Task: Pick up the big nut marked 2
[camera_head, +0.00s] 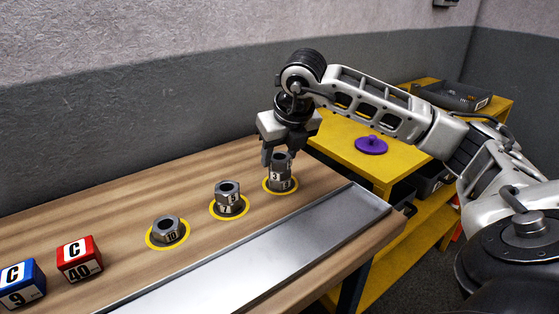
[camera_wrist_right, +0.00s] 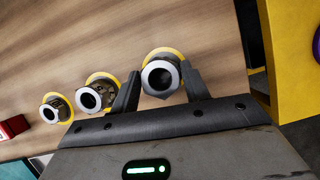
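Dark metal hex nuts stand on yellow rings on the wooden table. The right stack (camera_head: 281,172) shows a label that looks like 3 and a lower label I cannot read surely. The middle stack (camera_head: 228,196) shows 5 over what looks like 7. A single nut marked 10 (camera_head: 167,229) lies at the left. I cannot make out a 2 on any nut. My right gripper (camera_head: 279,155) points down at the right stack's top. In the right wrist view that stack's top nut (camera_wrist_right: 160,76) lies between the open fingers, with a gap at the left finger. My left gripper is out of view.
A red block marked C 40 (camera_head: 80,259) and a blue block marked C 9 (camera_head: 20,284) lie at the left. A metal strip (camera_head: 250,248) runs along the table's front. A yellow bench (camera_head: 345,137) at the right holds a purple knobbed disc (camera_head: 371,145) and a grey bin (camera_head: 452,95).

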